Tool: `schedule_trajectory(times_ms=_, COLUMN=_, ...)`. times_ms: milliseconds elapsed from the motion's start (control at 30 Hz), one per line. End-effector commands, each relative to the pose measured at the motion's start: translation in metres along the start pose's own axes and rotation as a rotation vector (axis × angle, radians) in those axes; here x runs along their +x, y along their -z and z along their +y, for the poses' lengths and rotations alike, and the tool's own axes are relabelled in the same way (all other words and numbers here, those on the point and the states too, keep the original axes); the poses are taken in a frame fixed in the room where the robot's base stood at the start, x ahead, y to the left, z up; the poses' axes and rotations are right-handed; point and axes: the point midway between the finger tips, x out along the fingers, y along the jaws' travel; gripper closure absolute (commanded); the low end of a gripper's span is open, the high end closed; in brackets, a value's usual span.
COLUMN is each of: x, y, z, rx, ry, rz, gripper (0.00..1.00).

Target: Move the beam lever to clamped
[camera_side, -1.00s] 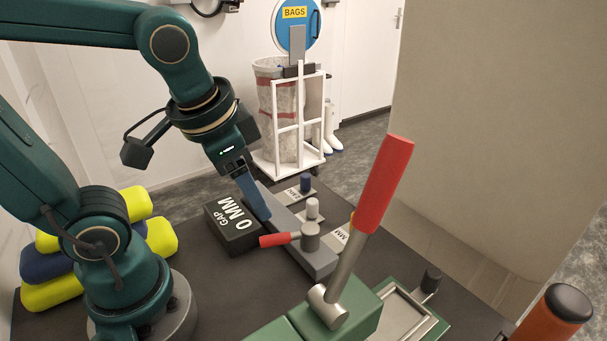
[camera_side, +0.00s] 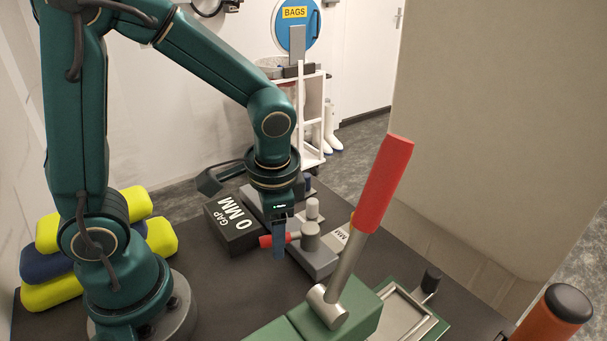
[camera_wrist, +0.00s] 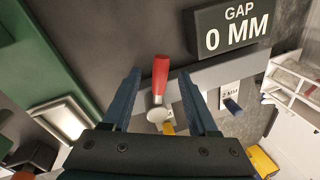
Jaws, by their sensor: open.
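A small lever with a red handle (camera_side: 265,241) turns on a grey round hub (camera_side: 310,242) on a long grey beam (camera_side: 318,263). In the side view its handle points left and is partly hidden by my gripper (camera_side: 279,252). The wrist view shows the red handle (camera_wrist: 160,76) pointing up in the picture, between my two blue fingers. My gripper (camera_wrist: 160,76) is open, with a clear gap on each side of the handle in that view. Whether the fingertips reach down to handle height I cannot tell.
A tall red-handled lever (camera_side: 384,185) rises from a green base (camera_side: 362,314) at the front. Pegs (camera_side: 312,209) with marked plates (camera_side: 338,240) line the beam. An orange post (camera_side: 553,318) stands front right.

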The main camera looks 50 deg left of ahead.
Motion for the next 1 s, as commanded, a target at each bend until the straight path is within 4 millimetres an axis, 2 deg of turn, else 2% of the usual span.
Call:
schedule_trajectory(times_ms=300, x=0.0036, y=-0.0001, z=0.0001, rx=0.000, ry=-0.001, rz=0.001, gripper=0.41)
schedule_trajectory(times_ms=367, x=0.0035, y=-0.0001, z=0.0001, rx=0.000, ry=-0.001, rz=0.001, gripper=0.64)
schedule_trajectory(times_ms=400, x=0.0035, y=-0.0001, z=0.0001, rx=0.000, ry=-0.001, rz=0.001, gripper=0.79)
schedule_trajectory(times_ms=467, x=0.0035, y=-0.0001, z=0.0001, rx=0.000, ry=-0.001, rz=0.001, gripper=1.00)
schedule_trajectory(times_ms=1000, x=0.0030, y=-0.0001, z=0.0005, rx=-0.001, ry=-0.002, rz=0.001, gripper=1.00)
